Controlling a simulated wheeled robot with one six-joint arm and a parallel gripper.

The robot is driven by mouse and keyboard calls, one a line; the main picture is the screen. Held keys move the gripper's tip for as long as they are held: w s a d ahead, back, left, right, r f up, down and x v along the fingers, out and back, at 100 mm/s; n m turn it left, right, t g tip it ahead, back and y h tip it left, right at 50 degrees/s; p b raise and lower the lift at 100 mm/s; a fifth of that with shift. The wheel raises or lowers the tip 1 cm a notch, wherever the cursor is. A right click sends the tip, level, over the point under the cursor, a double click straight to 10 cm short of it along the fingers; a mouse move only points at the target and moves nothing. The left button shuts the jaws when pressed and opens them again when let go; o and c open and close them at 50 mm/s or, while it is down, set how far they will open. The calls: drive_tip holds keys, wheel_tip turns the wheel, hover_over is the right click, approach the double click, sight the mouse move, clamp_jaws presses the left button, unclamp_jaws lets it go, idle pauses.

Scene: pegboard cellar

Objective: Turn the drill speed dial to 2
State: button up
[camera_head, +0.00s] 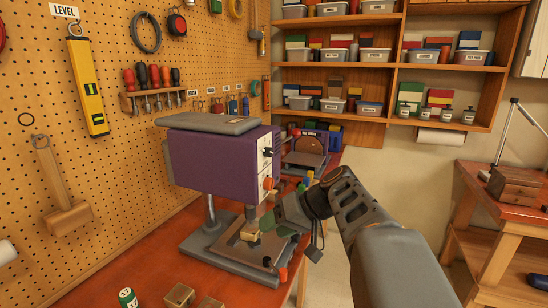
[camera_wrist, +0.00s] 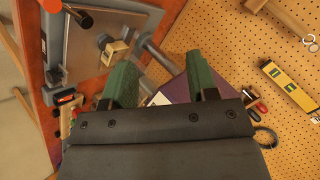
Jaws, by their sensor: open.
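The drill press (camera_head: 215,160) has a purple head and stands on the red bench below the pegboard. Its pale front panel carries a black knob (camera_head: 268,153) at the top and an orange knob (camera_head: 268,184) lower down. I cannot tell which one is the speed dial or read any marks. My gripper (camera_head: 268,221) is below and in front of the panel, apart from both knobs. In the wrist view, its green fingers (camera_wrist: 161,76) are spread with nothing between them. Part of the purple head (camera_wrist: 178,90) shows behind them; the knobs are not clearly seen there.
The drill's grey base (camera_head: 235,262) holds a small wooden block (camera_head: 250,232), close to my gripper. Wooden blocks (camera_head: 179,295) and a green can (camera_head: 127,298) are at the bench's near end. Another machine (camera_head: 305,155) stands behind. Floor to the right is clear.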

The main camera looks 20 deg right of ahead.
drive_tip(key=w+d+r+n+t+y, duration=0.1)
drive_tip(key=w+d+r+t+y, duration=0.15)
drive_tip(key=d+r, duration=0.4)
drive_tip(key=n+t+y, duration=0.2)
drive_tip(key=n+t, duration=0.1)
drive_tip(key=t, duration=0.2)
approach(272, 153)
drive_tip(key=shift+g, duration=0.25)
drive_tip(key=p+x, duration=0.1)
drive_tip(key=x, duration=0.3)
drive_tip(key=p+x, duration=0.1)
drive_tip(key=x, duration=0.4)
drive_tip(key=shift+r, duration=0.2)
drive_tip(key=shift+d, duration=0.1)
drive_tip(key=c, duration=0.9)
